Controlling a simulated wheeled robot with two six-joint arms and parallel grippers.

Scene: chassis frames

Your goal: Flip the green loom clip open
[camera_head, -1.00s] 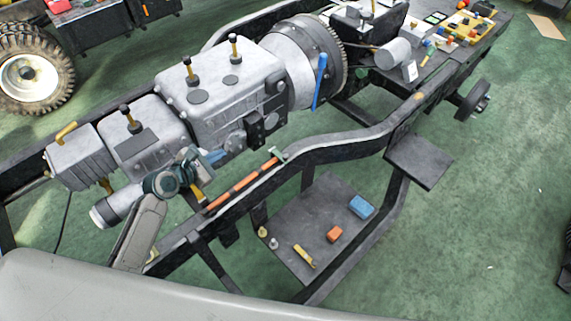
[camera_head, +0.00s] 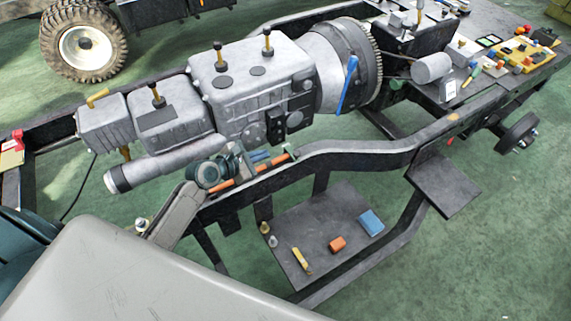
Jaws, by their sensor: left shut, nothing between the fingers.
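The green loom clip (camera_head: 291,152) is a small pale-green piece on the top of the near chassis rail, at the right end of the orange loom (camera_head: 222,184). It is too small to tell whether its flap is up or down. My left gripper (camera_head: 262,157) is shut and empty, just left of the clip over the loom. A small gap seems to lie between its fingertips and the clip, but contact is hard to judge. My left wrist hides part of the loom. My right gripper is not in view.
The grey gearbox (camera_head: 265,88) stands close behind the rail, with a blue-handled lever (camera_head: 348,84) at its right. The rail right of the clip is clear.

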